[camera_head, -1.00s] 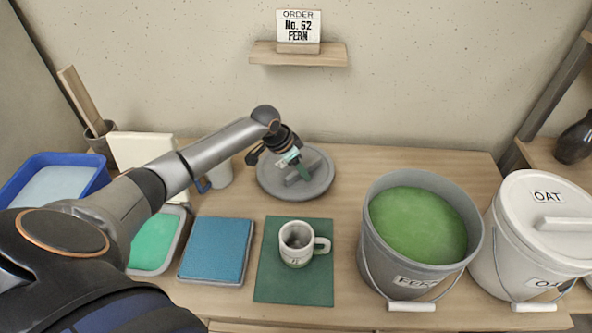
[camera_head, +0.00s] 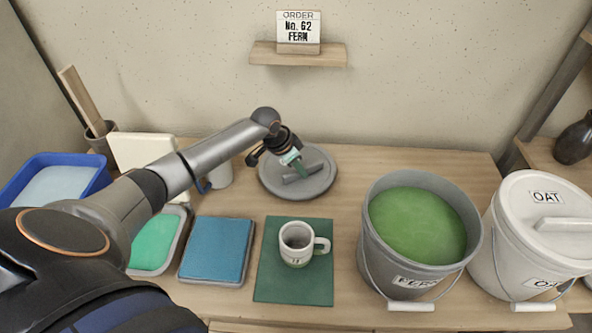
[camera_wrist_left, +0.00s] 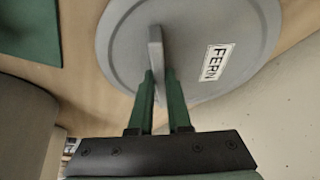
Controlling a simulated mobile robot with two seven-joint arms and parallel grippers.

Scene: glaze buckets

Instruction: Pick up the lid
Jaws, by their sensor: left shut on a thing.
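The grey round lid (camera_head: 322,182) lies at the back middle of the table in the head view. In the left wrist view the lid (camera_wrist_left: 238,30) shows a FERN label and a raised bar handle (camera_wrist_left: 156,50). My left gripper (camera_head: 297,168) is over the lid. In the left wrist view its green fingers (camera_wrist_left: 160,85) stand on both sides of the bar handle, shut on it. I cannot tell whether the lid touches the table. My right gripper is not in view.
The open grey FERN bucket (camera_head: 372,240) holds green glaze. The white OAT bucket (camera_head: 500,245) has its lid on. A mug (camera_head: 296,243) stands on a green mat (camera_head: 293,288). A blue pad (camera_head: 215,250) lies left of it. An order card (camera_head: 298,27) stands on a wall shelf.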

